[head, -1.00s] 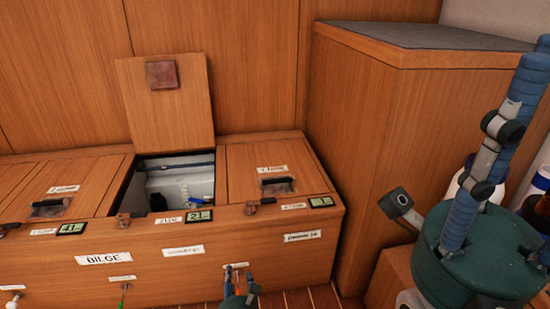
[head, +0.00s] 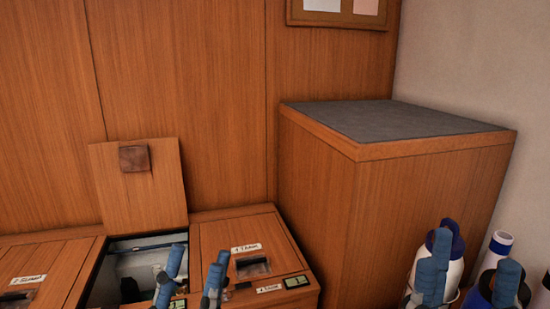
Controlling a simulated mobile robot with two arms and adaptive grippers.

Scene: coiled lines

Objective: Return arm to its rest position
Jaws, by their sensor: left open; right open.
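My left gripper (head: 195,262) is at the bottom of the head view, with its two blue padded fingers apart and pointing up. It is in front of the open locker compartment (head: 133,268), and nothing shows between the fingers. My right gripper (head: 474,250) is at the bottom right, its blue fingers spread wide in front of a white bottle with a dark blue cap (head: 457,262) and other bottles. I see nothing held in it. The palms and most of both arms are out of frame below.
The raised wooden lid (head: 140,190) leans against the wall panel. A closed lid marked as a tank (head: 222,232) lies to its right. A tall wooden cabinet with a grey top (head: 390,121) stands behind the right gripper. A notice board (head: 300,18) hangs above.

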